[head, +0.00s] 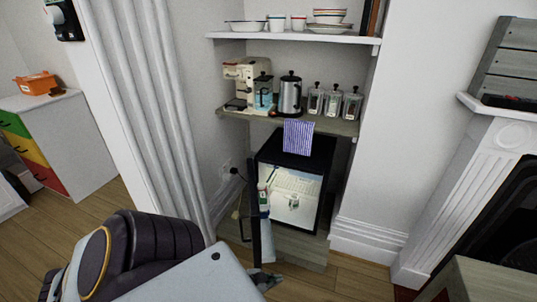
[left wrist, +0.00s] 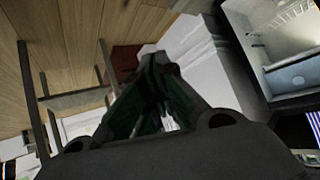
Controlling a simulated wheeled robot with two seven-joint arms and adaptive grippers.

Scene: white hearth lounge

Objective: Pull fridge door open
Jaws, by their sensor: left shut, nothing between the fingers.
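The small black fridge (head: 318,165) stands in the alcove under the shelves. Its lit white interior (head: 293,187) faces out, with a shelf and a small item inside. The fridge door (head: 255,222) stands open, seen nearly edge-on at the left of the opening, with bottles in its rack. My left gripper (head: 266,281) is low in front of the fridge, near the door's lower end, partly hidden by my arm. In the left wrist view its fingers (left wrist: 155,90) are shut and empty, with the fridge interior (left wrist: 290,45) at upper right. I cannot tell whether it touches the door.
The shelf above (head: 235,115) holds a coffee maker, a kettle and jars. A white fireplace surround (head: 470,170) is at right, and a wooden table (head: 480,280) at lower right. Wood floor shows at left.

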